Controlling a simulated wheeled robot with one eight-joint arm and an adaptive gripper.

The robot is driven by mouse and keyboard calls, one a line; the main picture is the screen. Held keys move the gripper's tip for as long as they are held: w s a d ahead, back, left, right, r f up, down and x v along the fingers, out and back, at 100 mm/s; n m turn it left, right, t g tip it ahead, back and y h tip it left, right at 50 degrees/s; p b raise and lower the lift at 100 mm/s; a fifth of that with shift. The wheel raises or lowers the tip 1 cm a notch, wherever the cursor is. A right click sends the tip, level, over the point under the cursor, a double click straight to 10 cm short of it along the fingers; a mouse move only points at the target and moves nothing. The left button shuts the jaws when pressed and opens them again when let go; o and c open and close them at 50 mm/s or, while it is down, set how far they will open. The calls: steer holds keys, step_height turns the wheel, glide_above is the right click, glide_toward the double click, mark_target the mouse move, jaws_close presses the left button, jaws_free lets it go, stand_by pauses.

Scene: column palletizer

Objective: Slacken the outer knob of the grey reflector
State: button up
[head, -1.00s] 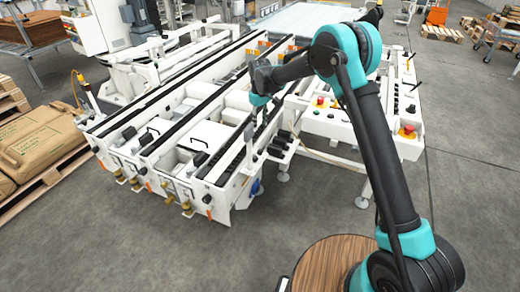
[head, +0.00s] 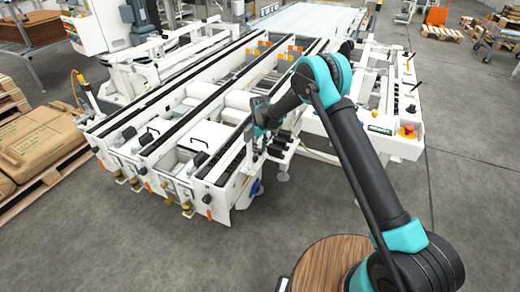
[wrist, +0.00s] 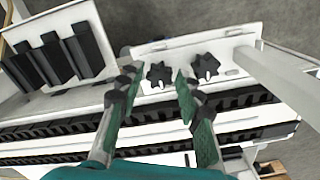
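Two black star-shaped knobs sit side by side on a pale plate (wrist: 225,43) in the wrist view. The left knob (wrist: 158,75) shows between my fingertips, with a gap on both sides. The right knob (wrist: 205,66) lies just outside my right finger. My gripper (wrist: 156,76) is open and empty, its green fingers reaching towards the plate. I cannot tell which part is the grey reflector or which knob is the outer one. In the head view my gripper (head: 260,143) is low at the front right corner of the white conveyor frame (head: 222,200), and the knobs are too small to make out.
Black blocks (wrist: 62,58) stand left of the knobs, and a pale bar (wrist: 278,72) runs close on the right. Dark roller tracks (wrist: 60,130) lie under the fingers. A control panel with a red button (head: 407,132) stands to the right; the floor in front is clear.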

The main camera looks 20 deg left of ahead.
jaws_close()
stand_by(0.3)
steer(key=shift+n, duration=0.3)
steer(key=n, duration=0.3)
steer(key=shift+n, duration=0.3)
steer(key=n, duration=0.4)
steer(key=shift+n, duration=0.3)
steer(key=n, duration=0.4)
steer(key=shift+w, duration=0.1)
steer(key=shift+n, duration=2)
